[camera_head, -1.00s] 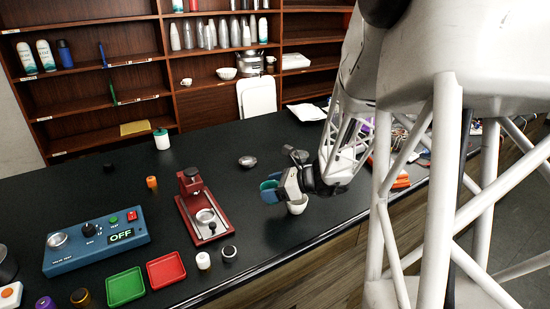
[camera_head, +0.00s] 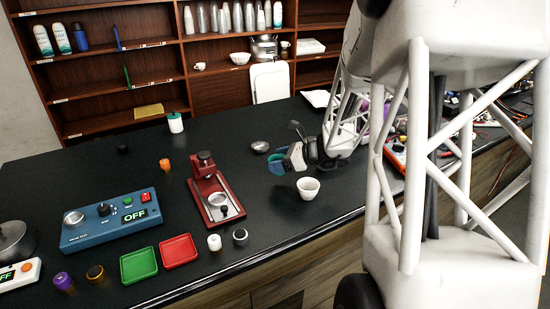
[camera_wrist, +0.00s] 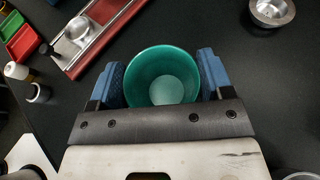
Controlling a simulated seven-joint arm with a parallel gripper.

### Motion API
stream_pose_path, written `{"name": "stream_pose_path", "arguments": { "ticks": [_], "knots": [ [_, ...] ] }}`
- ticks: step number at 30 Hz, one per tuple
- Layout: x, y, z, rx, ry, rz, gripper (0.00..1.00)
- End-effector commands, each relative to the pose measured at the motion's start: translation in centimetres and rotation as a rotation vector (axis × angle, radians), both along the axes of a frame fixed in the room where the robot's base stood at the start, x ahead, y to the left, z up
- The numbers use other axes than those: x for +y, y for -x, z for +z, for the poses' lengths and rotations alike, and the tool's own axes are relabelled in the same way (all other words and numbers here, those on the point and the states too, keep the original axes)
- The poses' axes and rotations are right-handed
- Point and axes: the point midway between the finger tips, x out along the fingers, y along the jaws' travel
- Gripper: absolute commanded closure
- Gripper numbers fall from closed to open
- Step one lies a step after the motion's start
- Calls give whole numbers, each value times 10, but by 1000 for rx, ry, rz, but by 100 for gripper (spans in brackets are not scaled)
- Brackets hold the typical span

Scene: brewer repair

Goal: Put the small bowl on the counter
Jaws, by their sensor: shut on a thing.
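My gripper (camera_head: 278,161) has blue fingers and is shut on a small green bowl (camera_wrist: 163,78). In the wrist view the bowl sits between both fingers, its open mouth and pale bottom facing the camera. In the head view only part of the green bowl (camera_head: 270,167) shows beside a finger; I cannot tell its exact height over the black counter (camera_head: 262,215). A small white bowl-like cup (camera_head: 308,188) stands upright on the counter, in front and to the right of my gripper, apart from it.
A red press (camera_head: 215,193) stands left of my gripper, and a metal dish (camera_head: 260,147) lies behind it. Red (camera_head: 180,250) and green (camera_head: 139,265) trays and a blue control box (camera_head: 110,220) are farther left. Bare counter lies between press and white cup.

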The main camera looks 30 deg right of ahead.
Motion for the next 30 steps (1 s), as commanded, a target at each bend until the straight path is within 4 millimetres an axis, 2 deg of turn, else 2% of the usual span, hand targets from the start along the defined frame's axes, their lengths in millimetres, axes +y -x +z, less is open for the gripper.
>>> {"name": "stream_pose_path", "arguments": {
  "ticks": [15, 21, 30],
  "knots": [
    [-23, -68, -7, -1, 1, -1, 52],
    [-26, -77, -8, 0, 0, -1, 52],
    [-27, -78, -8, 0, 0, -1, 52]
  ]
}}
